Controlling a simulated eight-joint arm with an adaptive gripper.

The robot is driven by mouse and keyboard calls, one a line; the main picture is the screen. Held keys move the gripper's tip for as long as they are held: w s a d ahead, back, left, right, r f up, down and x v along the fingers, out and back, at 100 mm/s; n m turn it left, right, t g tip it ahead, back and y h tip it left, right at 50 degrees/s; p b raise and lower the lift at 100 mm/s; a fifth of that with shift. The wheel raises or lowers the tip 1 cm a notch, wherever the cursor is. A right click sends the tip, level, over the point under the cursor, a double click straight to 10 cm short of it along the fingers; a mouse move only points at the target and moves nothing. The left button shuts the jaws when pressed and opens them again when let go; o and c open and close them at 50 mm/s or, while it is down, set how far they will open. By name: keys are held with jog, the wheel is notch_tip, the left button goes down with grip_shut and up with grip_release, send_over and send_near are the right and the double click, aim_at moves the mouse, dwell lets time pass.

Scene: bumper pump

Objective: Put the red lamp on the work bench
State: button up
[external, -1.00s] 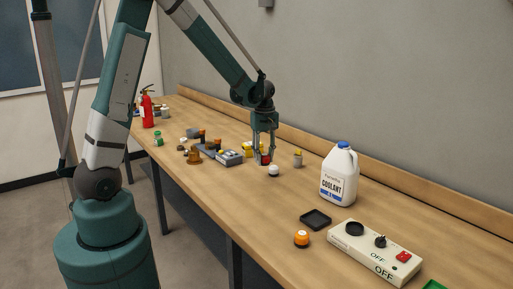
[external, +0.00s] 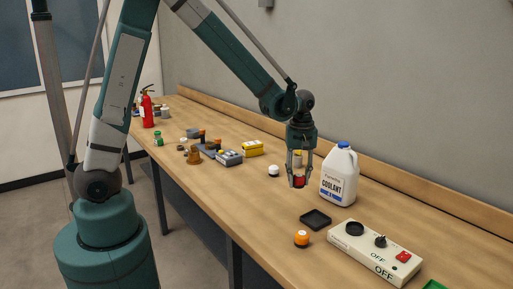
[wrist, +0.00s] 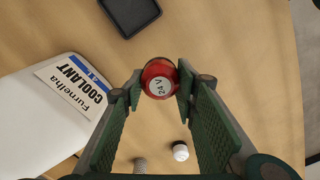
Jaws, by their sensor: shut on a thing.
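My gripper (external: 299,178) is shut on the red lamp (external: 298,182), a small round piece with a dark base in the external view. In the wrist view the red lamp (wrist: 159,78) sits between the fingertips, its white top marked "24 V" facing the camera. My gripper holds it over the work bench (external: 275,215), just left of the coolant jug; the exact height above the wood is hard to tell.
The white coolant jug (external: 339,176) stands close on the right. A black tray (external: 315,220), an orange lamp (external: 301,238) and a switch panel (external: 374,252) lie nearer the camera. A white lamp (external: 273,171) stands to the left. The yellow box (external: 252,148) is farther back.

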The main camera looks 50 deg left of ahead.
jog(key=s+d+m, duration=0.1)
jog(key=s+d, duration=0.2)
jog(key=d, duration=0.5)
jog(key=s+d+m, duration=0.2)
jog(key=s+d, duration=0.1)
jog(key=d, duration=0.4)
jog(key=m, duration=0.2)
send_over(323, 259)
jog(key=shift+w, duration=0.1)
jog(key=shift+f+b, duration=0.3)
jog(key=shift+f, duration=2.55)
jog(key=shift+f, duration=0.15)
jog(key=shift+f, duration=1.95)
jog(key=shift+f+b, duration=0.15)
jog(key=shift+b, duration=0.15)
